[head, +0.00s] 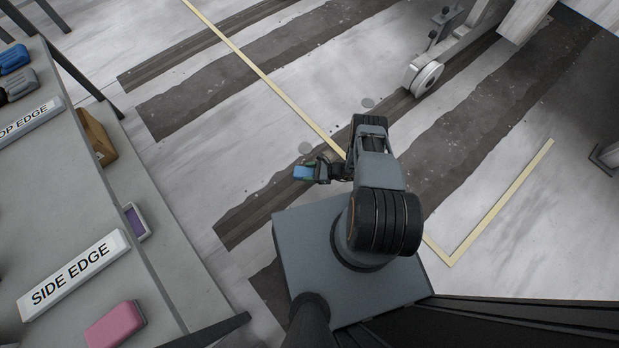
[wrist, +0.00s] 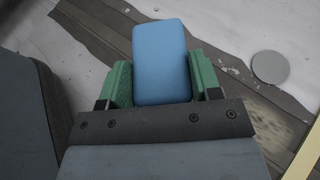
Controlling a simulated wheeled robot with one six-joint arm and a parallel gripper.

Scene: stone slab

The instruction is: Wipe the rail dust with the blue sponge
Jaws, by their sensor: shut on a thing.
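My gripper (head: 318,171) is shut on the blue sponge (head: 302,173), which sticks out to the left of it in the head view. In the wrist view the sponge (wrist: 161,52) sits between the green fingers of my gripper (wrist: 161,82). The sponge is over the dark rail strip (head: 250,215); whether it touches the strip I cannot tell. A pale, speckled dusty patch (wrist: 266,122) shows on the rail strip (wrist: 228,98) to the right of my gripper in the wrist view. My arm hides part of the strip in the head view.
A grey disc (head: 305,149) lies near the sponge, and another (head: 368,102) farther up. A wheeled metal frame (head: 425,80) stands on the strip at upper right. A grey table (head: 75,205) at left holds a pink block (head: 115,325) and labelled signs.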

